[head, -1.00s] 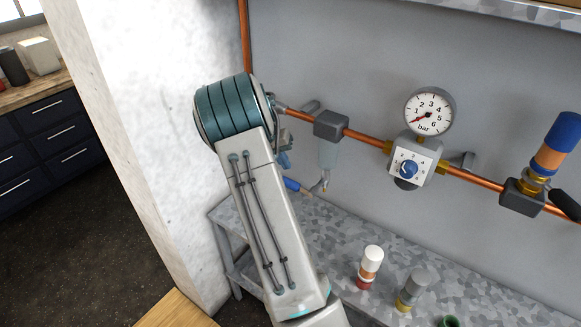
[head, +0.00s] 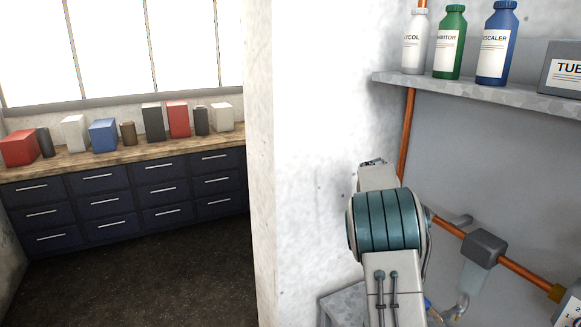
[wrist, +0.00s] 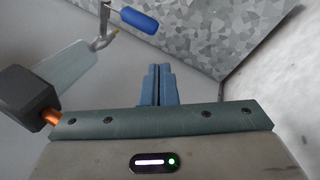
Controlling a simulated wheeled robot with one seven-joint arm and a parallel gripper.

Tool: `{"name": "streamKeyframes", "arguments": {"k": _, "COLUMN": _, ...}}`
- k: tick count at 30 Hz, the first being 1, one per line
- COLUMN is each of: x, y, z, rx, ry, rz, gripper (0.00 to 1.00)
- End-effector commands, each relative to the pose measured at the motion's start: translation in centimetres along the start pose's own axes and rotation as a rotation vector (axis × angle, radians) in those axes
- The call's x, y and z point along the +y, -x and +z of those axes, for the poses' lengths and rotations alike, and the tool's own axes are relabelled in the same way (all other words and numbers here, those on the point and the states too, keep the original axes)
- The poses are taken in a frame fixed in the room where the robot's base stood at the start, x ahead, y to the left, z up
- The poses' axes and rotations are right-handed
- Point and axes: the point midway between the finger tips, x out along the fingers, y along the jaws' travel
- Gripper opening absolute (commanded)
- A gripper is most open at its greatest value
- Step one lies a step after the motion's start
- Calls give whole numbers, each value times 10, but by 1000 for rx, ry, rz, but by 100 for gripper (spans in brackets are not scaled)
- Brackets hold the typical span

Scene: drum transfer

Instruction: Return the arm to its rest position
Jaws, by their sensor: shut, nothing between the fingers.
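My arm (head: 388,222) stands at the lower right of the head view, in front of the white wall's corner and the copper pipe. Its teal joint and pale links show, but I cannot make out the fingers there. In the wrist view my gripper (wrist: 157,72) has its two blue fingers together with nothing between them. The fingers point toward the grey speckled bench top (wrist: 215,30). A blue handle (wrist: 138,20) on a small tap lies ahead and to the left, apart from the fingers.
A dark pipe block (head: 484,248) with a clear bowl (head: 473,276) is right of my arm; the block (wrist: 22,98) is also at the wrist view's left. A shelf (head: 480,92) with bottles hangs above. Drawers (head: 120,200) stand far left, with open floor (head: 150,280) before them.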

Motion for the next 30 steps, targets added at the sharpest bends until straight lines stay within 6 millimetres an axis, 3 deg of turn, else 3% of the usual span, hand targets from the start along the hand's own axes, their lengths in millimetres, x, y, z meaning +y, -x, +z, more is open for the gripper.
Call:
{"name": "streamKeyframes", "arguments": {"k": 6, "x": 22, "y": 39, "z": 51, "rx": 9, "ry": 92, "rz": -142, "gripper": 0}}
{"name": "streamKeyframes", "arguments": {"k": 15, "x": 47, "y": 76, "z": 142, "rx": 64, "ry": 259, "rz": -316, "gripper": 0}}
{"name": "streamKeyframes", "arguments": {"k": 23, "x": 67, "y": 88, "z": 230, "rx": 150, "ry": 413, "rz": -428, "gripper": 0}}
{"name": "streamKeyframes", "arguments": {"k": 30, "x": 84, "y": 77, "z": 308, "rx": 249, "ry": 547, "rz": -490, "gripper": 0}}
